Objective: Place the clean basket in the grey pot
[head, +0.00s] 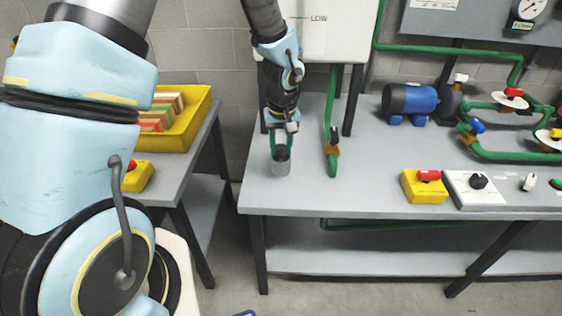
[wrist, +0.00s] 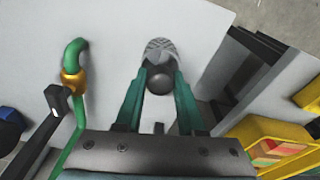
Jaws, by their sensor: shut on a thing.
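My gripper (head: 281,148) points down over the left part of the long bench in the head view. Its green fingers are shut on a small dark thing, seemingly the basket (head: 283,153), at the mouth of the small grey pot (head: 280,168). The pot stands upright near the bench's left end. In the wrist view, a dark rounded shape lies between the fingertips of my gripper (wrist: 160,76), with a lighter grey ridged surface just beyond it. The fingers partly hide both, and I cannot tell how deep the basket sits in the pot.
A green pipe with a brass fitting (head: 332,148) rises close right of the pot. A white tank (head: 325,30) hangs behind. A yellow box (head: 424,187) with a red button and a blue motor (head: 409,100) stand farther right. A yellow bin (head: 196,122) sits on the left table.

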